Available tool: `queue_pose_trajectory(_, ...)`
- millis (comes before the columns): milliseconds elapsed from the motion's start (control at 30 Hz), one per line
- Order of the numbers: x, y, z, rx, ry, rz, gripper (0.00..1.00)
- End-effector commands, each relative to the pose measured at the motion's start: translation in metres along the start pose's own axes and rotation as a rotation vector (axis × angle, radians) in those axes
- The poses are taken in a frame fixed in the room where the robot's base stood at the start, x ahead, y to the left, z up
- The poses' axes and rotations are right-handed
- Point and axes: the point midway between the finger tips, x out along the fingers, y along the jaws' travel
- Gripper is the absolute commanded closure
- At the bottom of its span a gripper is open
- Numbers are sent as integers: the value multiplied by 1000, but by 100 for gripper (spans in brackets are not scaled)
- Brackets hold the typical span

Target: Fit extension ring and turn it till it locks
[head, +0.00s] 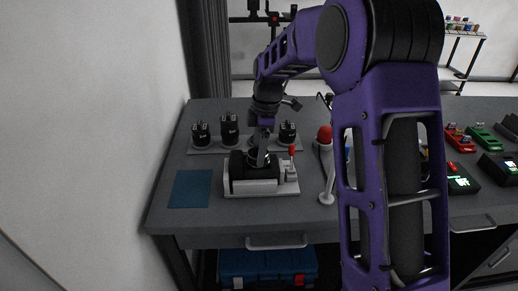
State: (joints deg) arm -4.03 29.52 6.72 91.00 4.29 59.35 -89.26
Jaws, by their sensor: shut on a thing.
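A light grey fixture (262,187) stands near the front edge of the table, with a small red-tipped lever (291,151) at its right. A black round part (241,166) sits at the fixture; I take it to be the extension ring, but its details are too small to tell. My gripper (261,157) points down over the fixture, with its fingers shut at this black part. The fingertips and the seam between part and fixture are partly hidden, so I cannot tell how the part is seated.
Several black cylindrical units, one of them this unit (229,129), stand on a grey strip behind the fixture. A blue mat (190,189) lies left. A red-topped grey stand (327,185) is close on the right. Red and green boxes (482,137) fill the far right.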

Motion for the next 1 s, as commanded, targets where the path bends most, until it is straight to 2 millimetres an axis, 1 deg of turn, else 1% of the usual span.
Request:
queue_pose_trajectory(433,1,0,0,17,0,1,85)
queue_pose_trajectory(700,1,-1,0,255,-1,29,85)
queue_pose_trajectory(800,1,-1,0,285,-1,32,85)
queue_pose_trajectory(1000,1,-1,0,284,-1,32,85)
